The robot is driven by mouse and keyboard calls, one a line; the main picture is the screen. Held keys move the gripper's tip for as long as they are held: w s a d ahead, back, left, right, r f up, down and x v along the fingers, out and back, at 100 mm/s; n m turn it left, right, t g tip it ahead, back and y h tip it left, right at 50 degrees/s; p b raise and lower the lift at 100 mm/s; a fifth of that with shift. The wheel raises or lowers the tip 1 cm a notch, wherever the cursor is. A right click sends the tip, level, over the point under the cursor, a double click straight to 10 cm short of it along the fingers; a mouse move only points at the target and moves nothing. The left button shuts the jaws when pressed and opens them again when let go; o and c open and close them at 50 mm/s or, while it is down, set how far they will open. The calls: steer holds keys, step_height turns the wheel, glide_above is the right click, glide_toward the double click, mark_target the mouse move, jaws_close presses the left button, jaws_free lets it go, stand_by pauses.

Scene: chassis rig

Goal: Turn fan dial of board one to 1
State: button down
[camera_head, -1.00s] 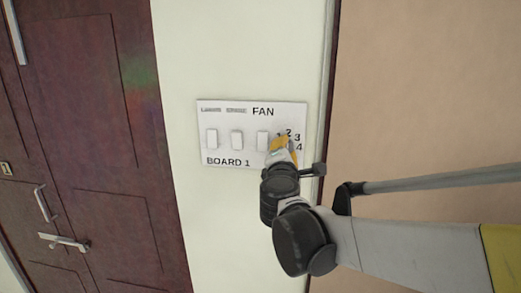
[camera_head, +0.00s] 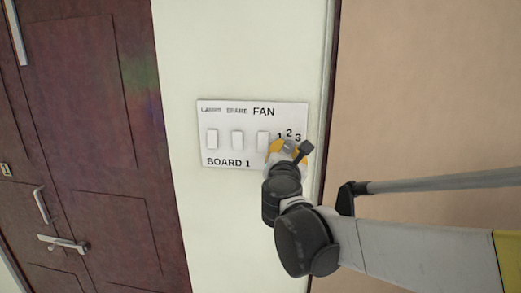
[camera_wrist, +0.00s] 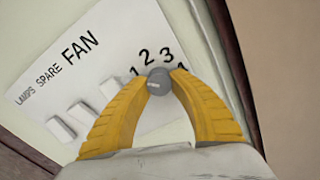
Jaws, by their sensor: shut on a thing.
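Board one (camera_head: 222,152) is a white wall panel with "FAN" and "BOARD 1" printed on it; it also fills the left of the wrist view (camera_wrist: 45,105). The fan dial (camera_wrist: 158,82) is a small round grey knob below the printed numbers 1, 2 and 3. My gripper (camera_wrist: 160,79) has its yellow fingers closed on both sides of the dial. A pale mark shows on the knob's face, but I cannot tell which number it points at. In the head view my gripper (camera_head: 282,150) hides the dial and the 4.
Several white rocker switches (camera_head: 237,140) sit left of the dial, the nearest (camera_head: 263,141) close beside my gripper. A brown door (camera_head: 95,140) with handles stands at left. A dark vertical frame edge (camera_head: 328,90) runs right of the board.

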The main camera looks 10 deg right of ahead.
steer(key=shift+n, duration=0.3)
steer(key=c, duration=1.2)
jaws_free()
steer(key=shift+o, duration=0.2)
steer(key=v, duration=1.2)
